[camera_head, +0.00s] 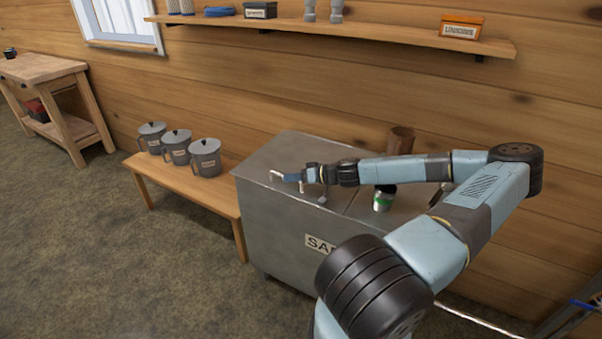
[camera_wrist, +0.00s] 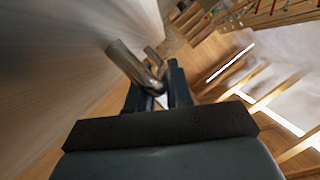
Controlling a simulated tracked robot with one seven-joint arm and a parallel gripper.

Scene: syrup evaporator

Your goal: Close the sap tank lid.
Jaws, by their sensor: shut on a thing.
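The sap tank (camera_head: 280,232) is a grey metal box with a label on its front, partly hidden by my arm. Its lid (camera_head: 290,152) is the left part of the top and looks flat or nearly flat; I cannot tell whether a small gap remains. My gripper (camera_head: 288,177) is over the lid's left front part. In the wrist view, my gripper (camera_wrist: 160,82) has its dark fingers closed around a shiny metal bar handle (camera_wrist: 128,62). A broad grey metal surface (camera_wrist: 60,60) lies to the left there.
A green-labelled jar (camera_head: 383,201) and a brown container (camera_head: 400,139) stand on the tank's right part, near my forearm. A low bench (camera_head: 222,202) with three lidded grey pots (camera_head: 175,148) is on the left. A wall shelf (camera_head: 360,31) runs above. The floor at left is clear.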

